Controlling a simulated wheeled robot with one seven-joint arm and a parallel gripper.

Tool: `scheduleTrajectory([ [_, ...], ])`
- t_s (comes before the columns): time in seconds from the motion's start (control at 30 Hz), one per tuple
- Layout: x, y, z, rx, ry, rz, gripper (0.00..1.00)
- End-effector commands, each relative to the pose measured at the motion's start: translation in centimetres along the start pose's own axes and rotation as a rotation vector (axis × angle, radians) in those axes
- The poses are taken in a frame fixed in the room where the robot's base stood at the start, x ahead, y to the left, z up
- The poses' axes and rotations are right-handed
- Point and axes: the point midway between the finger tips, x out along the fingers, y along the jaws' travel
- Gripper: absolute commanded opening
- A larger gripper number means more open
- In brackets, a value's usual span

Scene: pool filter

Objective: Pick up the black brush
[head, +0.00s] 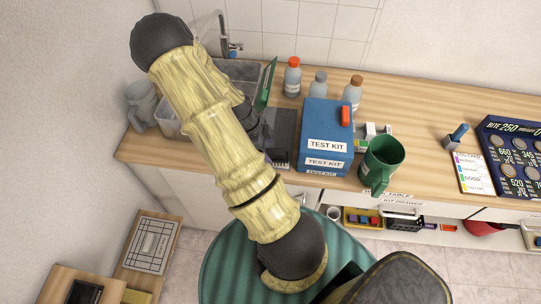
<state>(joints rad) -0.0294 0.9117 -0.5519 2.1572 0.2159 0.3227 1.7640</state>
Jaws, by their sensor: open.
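I cannot make out the black brush in the head view; my raised arm covers part of the counter. My gripper (258,132) seems to be the dark grey parts showing just right of my yellow-sleeved arm, over the counter in front of the sink. Its fingers are mostly hidden and blend with the dark grey ridged item (282,138) beside them. I see nothing clearly held in it, and whether it touches anything is unclear.
A blue test kit box (326,130), a green mug (381,162) and several bottles (292,77) stand right of my arm. The sink (240,70) and a green panel (267,84) lie behind. Bare wooden counter (425,115) shows farther right.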

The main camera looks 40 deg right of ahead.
Motion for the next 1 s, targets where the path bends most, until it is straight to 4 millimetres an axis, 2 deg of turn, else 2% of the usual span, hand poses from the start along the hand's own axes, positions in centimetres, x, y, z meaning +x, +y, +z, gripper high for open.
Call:
scheduleTrajectory([
  [0.2,2.7,0.0,0.1,0.001,0.002,0.002,0.67],
  [0.3,3.3,0.0,0.2,-0.001,0.0,0.001,0.67],
  [0.83,3.4,0.0,0.2,0.0,0.0,0.0,0.67],
  [1.0,3.4,0.0,0.2,0.0,0.0,0.0,0.34],
])
